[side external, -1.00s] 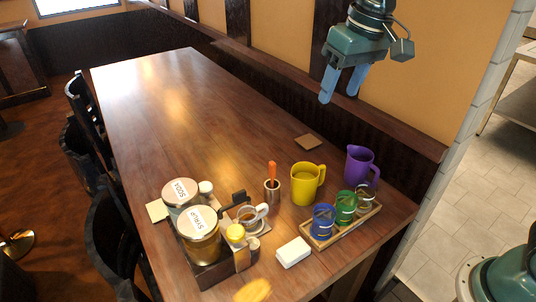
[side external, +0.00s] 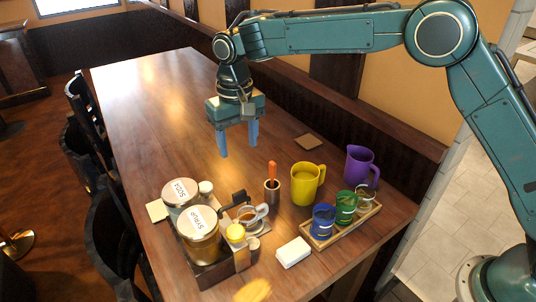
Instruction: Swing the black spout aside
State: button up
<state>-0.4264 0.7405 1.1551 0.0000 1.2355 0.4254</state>
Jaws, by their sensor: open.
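The black spout (side external: 234,199) sticks out to the right from the dispenser, above a glass cup (side external: 247,215). The dispenser holds two lidded jars, one labelled SODA (side external: 181,193) and one labelled SYRUP (side external: 199,235), in a dark wooden box (side external: 211,274). My gripper (side external: 238,154) points down with its two blue fingers apart and nothing between them. It hangs over the table, above and behind the spout, and does not touch it.
A cup with an orange-handled tool (side external: 272,185), a yellow mug (side external: 306,184) and a purple pitcher (side external: 361,167) stand to the right. A wooden tray (side external: 318,243) holds blue and green glasses. A white block (side external: 293,252) lies in front. The table's far part (side external: 150,90) is clear.

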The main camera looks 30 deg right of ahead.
aim_at(239, 192)
jog(key=shift+w+a+f, duration=0.2)
jog(key=shift+a+f, duration=0.2)
jog(key=shift+f, duration=0.15)
notch_tip(239, 192, down, 14)
jog(key=shift+r, duration=0.1)
dwell(0.6)
grip_shut()
